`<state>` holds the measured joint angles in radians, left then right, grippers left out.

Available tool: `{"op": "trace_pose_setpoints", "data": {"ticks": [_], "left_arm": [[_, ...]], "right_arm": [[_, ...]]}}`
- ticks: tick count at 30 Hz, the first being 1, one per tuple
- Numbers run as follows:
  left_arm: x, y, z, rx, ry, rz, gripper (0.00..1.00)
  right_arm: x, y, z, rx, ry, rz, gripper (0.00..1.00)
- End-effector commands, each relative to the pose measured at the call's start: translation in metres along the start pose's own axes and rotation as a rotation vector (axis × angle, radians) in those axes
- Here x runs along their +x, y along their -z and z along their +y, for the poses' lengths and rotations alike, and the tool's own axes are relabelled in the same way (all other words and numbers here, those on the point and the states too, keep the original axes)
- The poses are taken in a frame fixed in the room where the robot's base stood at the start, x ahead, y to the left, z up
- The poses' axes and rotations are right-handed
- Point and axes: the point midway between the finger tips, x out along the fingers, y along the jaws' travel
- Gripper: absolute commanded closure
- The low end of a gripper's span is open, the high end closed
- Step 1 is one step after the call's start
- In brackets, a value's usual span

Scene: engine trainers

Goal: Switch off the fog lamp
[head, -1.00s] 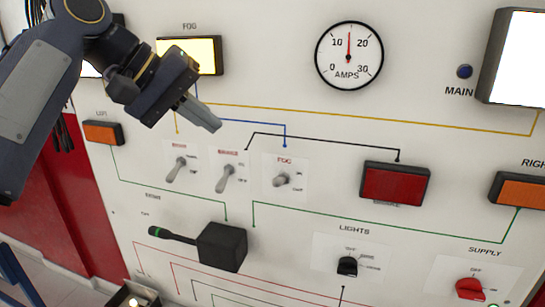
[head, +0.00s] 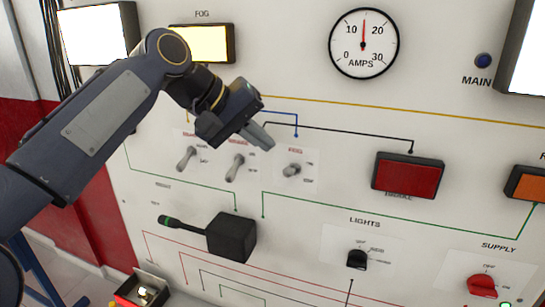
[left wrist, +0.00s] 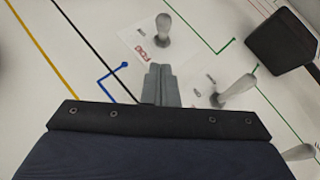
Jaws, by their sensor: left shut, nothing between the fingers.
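The fog lamp (head: 208,42), under a FOG label, glows pale yellow at the panel's upper left. The fog switch (head: 292,171) is a small grey toggle on a white plate with a red FOG label. In the left wrist view the same toggle (left wrist: 163,30) stands just beyond the fingertips, beside its label. My left gripper (head: 264,142) is shut and empty. Its fingertips are up and left of the fog toggle in the head view, with a small visible gap. My right gripper is not in view.
Two similar toggles (head: 187,158) (head: 236,166) stand close left of the fog switch. A black box with a stalk lever (head: 232,237) is below. A red brake lamp (head: 407,175), lights knob (head: 357,259) and red supply knob (head: 481,286) lie to the right.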

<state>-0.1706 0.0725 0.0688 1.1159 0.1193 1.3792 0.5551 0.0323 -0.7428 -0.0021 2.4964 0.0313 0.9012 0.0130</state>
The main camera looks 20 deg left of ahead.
Motion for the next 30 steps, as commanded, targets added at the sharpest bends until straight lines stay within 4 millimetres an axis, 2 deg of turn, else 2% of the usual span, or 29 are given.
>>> {"op": "trace_pose_setpoints", "data": {"ticks": [3,9,22,30], "left_arm": [[0.013,-0.016,0.0,0.001,0.0,-0.002,1.0],[0.024,-0.027,0.0,0.001,0.0,0.0,1.0],[0.025,-0.028,0.0,0.001,-0.002,0.003,1.0],[0.027,-0.031,-0.004,0.025,-0.025,0.036,1.0]], "right_arm": [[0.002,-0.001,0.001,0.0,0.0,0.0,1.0],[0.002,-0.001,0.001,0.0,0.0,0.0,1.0],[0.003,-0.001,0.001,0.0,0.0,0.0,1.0],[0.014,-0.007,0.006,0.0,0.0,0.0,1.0]]}}
